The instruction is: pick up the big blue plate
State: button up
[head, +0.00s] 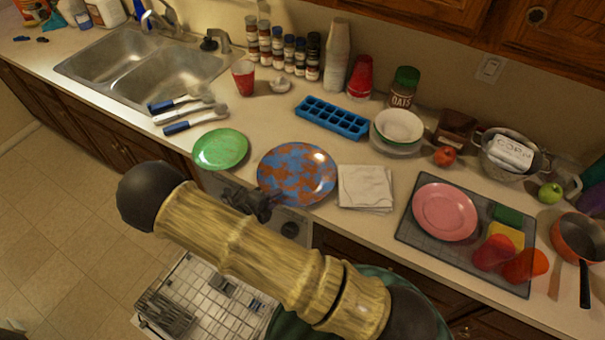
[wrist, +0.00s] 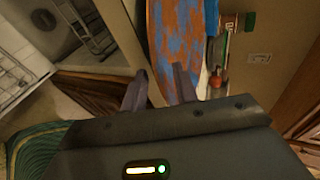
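The big blue plate (head: 297,172) has orange-brown blotches and lies on the counter near its front edge. It also shows in the wrist view (wrist: 176,35), running up from between my fingers. My gripper (head: 262,203) is at the front-left rim of the plate. In the wrist view my gripper (wrist: 160,78) has its two fingers apart, with one finger in front of part of the plate. I cannot tell whether either finger touches the rim.
A green plate (head: 221,149) lies to the left and a folded white cloth (head: 366,188) close to the right. A blue ice tray (head: 332,118) lies behind. An open dishwasher rack (head: 215,300) is below the counter. A pink plate (head: 444,212) sits on a dark mat.

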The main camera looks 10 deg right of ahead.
grip_shut()
dwell(1.4)
